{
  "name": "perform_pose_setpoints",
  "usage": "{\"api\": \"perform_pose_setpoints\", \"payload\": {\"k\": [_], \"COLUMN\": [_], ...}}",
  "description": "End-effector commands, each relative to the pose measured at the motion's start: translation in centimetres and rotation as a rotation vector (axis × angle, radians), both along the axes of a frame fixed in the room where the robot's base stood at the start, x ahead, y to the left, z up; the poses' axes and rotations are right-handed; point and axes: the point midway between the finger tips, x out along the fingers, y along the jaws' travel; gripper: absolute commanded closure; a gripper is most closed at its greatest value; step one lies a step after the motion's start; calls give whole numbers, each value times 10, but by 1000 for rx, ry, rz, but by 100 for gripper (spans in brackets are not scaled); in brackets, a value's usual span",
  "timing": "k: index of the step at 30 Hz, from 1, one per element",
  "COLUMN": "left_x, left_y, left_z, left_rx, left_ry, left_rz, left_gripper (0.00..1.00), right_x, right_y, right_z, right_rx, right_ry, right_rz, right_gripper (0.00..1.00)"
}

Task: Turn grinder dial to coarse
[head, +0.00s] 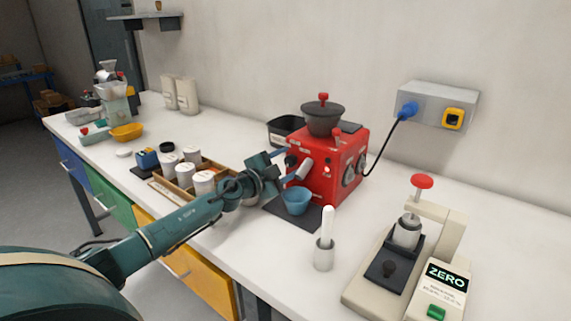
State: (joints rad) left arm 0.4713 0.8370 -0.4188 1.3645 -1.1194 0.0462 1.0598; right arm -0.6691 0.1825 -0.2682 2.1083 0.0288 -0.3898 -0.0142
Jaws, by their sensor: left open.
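The red grinder (342,151) stands on the white bench against the wall, with a dark hopper (323,119) and red knob on top. Round dials (350,173) show on its right-hand face. A dark knob (291,161) shows on its front face, close to my gripper. The coarse marking is too small to read. My left gripper (282,167) is open at the left of the grinder's front, near the dark knob and the spout. I cannot tell whether it touches. My right gripper is not in view.
A blue cup (296,201) sits on a dark mat below the spout. A white cylinder holder (324,257) stands in front. A press-like device with a ZERO display (447,275) is at the right. A wooden tray of jars (186,184) lies left. A cable runs to the wall socket (437,105).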

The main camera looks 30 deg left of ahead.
Motion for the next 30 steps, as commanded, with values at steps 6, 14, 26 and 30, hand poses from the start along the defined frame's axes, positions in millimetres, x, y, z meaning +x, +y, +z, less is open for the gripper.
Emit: {"api": "perform_pose_setpoints", "payload": {"k": [6,14,26,30], "left_x": [2,2,2,2], "left_y": [0,0,0,0], "left_z": [0,0,0,0], "left_rx": [0,0,0,7], "left_ry": [0,0,0,0], "left_rz": [0,0,0,0], "left_gripper": [48,62,92,92], "right_x": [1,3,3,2], "right_y": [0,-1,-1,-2], "right_z": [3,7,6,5], "right_rx": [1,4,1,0], "right_ry": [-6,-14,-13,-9], "right_rz": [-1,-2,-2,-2], "right_gripper": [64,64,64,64]}}
